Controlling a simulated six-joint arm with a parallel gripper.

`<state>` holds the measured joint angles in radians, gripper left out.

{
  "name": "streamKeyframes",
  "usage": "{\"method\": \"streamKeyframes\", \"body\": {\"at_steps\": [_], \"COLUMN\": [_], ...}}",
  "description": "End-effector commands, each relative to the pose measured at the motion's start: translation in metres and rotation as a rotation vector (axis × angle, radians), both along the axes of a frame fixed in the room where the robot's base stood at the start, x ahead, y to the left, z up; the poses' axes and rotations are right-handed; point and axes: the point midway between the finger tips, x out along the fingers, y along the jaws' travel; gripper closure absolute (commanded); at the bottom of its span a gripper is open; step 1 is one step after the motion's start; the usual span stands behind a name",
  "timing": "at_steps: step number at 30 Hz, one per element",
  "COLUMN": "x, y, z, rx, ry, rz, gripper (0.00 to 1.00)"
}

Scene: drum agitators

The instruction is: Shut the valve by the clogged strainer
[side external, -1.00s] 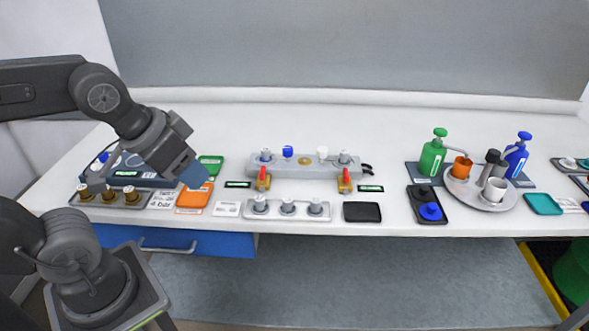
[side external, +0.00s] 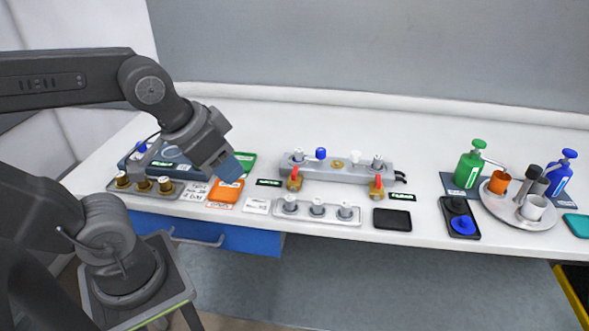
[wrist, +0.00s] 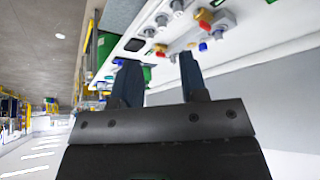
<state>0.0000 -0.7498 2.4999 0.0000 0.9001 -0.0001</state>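A grey manifold block (side external: 338,169) lies on the bench. Two brass valves with red handles are at its front: a left valve (side external: 295,179) and a right valve (side external: 376,188). Along its top are grey fittings, a blue cap (side external: 321,153) and a whitish cap (side external: 355,156). Small labels by the valves are too small to read, so I cannot tell which strainer is clogged. My gripper (side external: 229,168) hangs left of the manifold, above an orange mat. In the wrist view its two fingers (wrist: 160,80) are apart with nothing between them.
A plate with three grey fittings (side external: 317,211) and a black tray (side external: 392,219) lie in front of the manifold. Left are the orange mat (side external: 225,193) and a plate with brass fittings (side external: 145,187). Right are a green bottle (side external: 469,165) and a round tray (side external: 510,212). The bench behind is clear.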

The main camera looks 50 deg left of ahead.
Motion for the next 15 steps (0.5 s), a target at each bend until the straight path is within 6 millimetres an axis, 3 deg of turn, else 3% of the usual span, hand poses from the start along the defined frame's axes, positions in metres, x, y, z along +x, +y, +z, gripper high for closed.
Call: {"method": "streamKeyframes", "body": {"at_steps": [5, 8, 15], "x": [0.016, 0.040, 0.118], "y": [0.004, 0.012, 0.043], "z": [0.007, 0.015, 0.018], "rx": [-0.017, -0.043, -0.117], "ry": [0.039, 0.095, 0.257], "rz": [0.053, 0.136, 0.399], "gripper": [0.61, 0.61, 0.61]}}
